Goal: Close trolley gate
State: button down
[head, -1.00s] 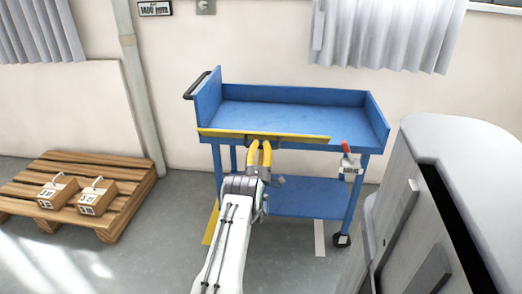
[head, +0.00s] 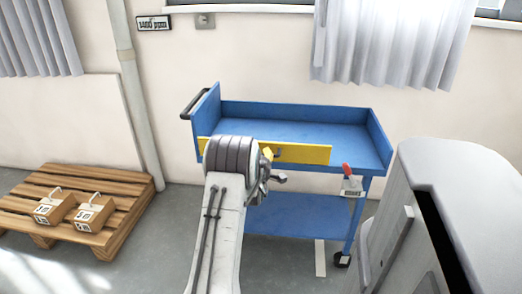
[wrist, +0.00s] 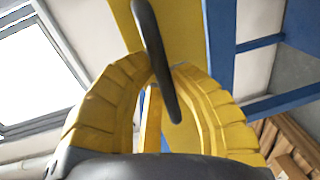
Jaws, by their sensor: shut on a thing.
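The yellow trolley gate (head: 312,155) runs along the front of the blue trolley (head: 345,111), with its broad face towards me in the head view. I cannot tell whether it is fully upright. Its right end stops short of the trolley's front right corner. My gripper (wrist: 165,75) is shut on the gate's dark handle (wrist: 157,45), which passes between its yellow fingers in the wrist view. The yellow panel (wrist: 182,22) lies behind the handle there. In the head view my wrist covers most of the gripper and part of the gate's left half.
A red-handled part with a tag (head: 352,187) hangs at the trolley's front right. A grey cabinet (head: 450,180) stands close on the right. A pallet (head: 120,205) with two boxes lies on the floor at left. The trolley's top deck is empty.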

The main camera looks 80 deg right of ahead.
jog(key=shift+d+r+y+p, duration=0.35)
jog(key=shift+y+p, duration=0.05)
jog(key=shift+p, duration=0.1)
jog(key=c, duration=1.1)
grip_release()
jog(key=shift+f, duration=0.15)
jog(key=shift+r+v, duration=0.1)
jog(key=shift+v, duration=2.9)
jog(key=shift+r+v, duration=0.15)
jog(key=shift+v, duration=2.8)
jog(key=shift+w, duration=0.1)
